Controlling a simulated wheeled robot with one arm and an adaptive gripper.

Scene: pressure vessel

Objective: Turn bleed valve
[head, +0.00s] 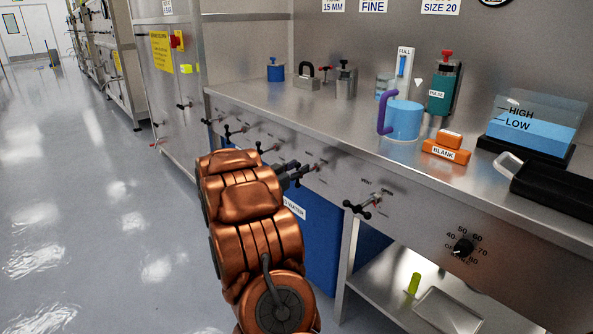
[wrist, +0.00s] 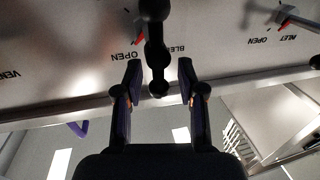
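The bleed valve shows in the wrist view as a black knobbed handle (wrist: 155,50), beside a partly covered BLEED label on the steel panel. My gripper (wrist: 160,68) is open, with one dark finger on each side of the handle's lower end. Gaps show between the handle and both fingers. In the head view my gripper (head: 294,173) is at the panel's front, and the bleed valve is hard to tell apart from the dark fingers there. A red mark and an OPEN label lie beside the handle in the wrist view.
The vent valve (head: 363,207) is right of my gripper on the panel. The inlet valve (wrist: 285,14) shows upper right in the wrist view. Several similar valves line the panel to the left. The steel counter (head: 340,120) overhangs above. Open floor (head: 90,200) lies left.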

